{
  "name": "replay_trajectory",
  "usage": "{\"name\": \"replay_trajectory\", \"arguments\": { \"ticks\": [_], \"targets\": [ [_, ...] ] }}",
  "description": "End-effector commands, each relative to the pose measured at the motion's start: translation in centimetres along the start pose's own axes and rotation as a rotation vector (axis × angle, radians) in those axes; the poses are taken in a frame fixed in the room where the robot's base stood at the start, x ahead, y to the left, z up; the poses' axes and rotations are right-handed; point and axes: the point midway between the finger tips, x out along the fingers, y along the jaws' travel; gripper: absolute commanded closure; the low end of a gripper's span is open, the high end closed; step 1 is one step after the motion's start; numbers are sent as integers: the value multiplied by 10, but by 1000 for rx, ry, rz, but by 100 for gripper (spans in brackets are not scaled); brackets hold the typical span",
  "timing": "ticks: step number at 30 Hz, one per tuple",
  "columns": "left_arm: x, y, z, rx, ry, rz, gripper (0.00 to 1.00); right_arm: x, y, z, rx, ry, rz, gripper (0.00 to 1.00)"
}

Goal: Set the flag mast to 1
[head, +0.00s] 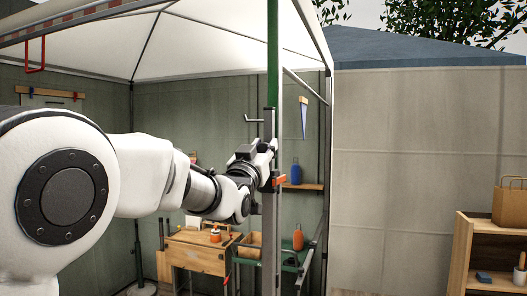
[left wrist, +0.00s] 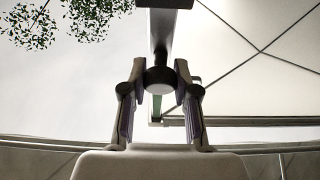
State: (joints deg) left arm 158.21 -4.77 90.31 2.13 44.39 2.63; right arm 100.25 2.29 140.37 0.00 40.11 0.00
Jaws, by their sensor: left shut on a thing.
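A tall upright post, which looks like the flag mast, has a green upper part (head: 272,55) and a grey lower part (head: 269,235). My left gripper (head: 266,152) is at the post's middle height. In the left wrist view, my left gripper (left wrist: 160,90) has its two fingers on either side of a dark round knob (left wrist: 159,80), shut on it. An orange piece (head: 279,181) sits on the post just below the gripper. I see no readable number marks on the post. My right gripper is not in view.
A white canopy (head: 220,45) covers the stall. A wooden shelf (head: 462,250) stands at right.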

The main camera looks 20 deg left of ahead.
Motion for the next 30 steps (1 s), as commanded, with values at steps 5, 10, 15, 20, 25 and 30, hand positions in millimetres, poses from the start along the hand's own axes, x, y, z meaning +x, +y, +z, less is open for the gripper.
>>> {"name": "replay_trajectory", "arguments": {
  "ticks": [5,10,15,20,25,30],
  "targets": [
    [18,0,-46,-1,11,0,100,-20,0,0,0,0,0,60],
    [26,0,-67,0,9,0,100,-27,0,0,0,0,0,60],
    [26,0,-68,0,8,0,100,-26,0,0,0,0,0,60],
    [26,0,-68,0,8,0,67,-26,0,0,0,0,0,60],
    [26,0,-67,0,7,0,46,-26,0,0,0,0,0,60],
    [26,0,-66,0,6,0,46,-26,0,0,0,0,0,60]
  ]
}}
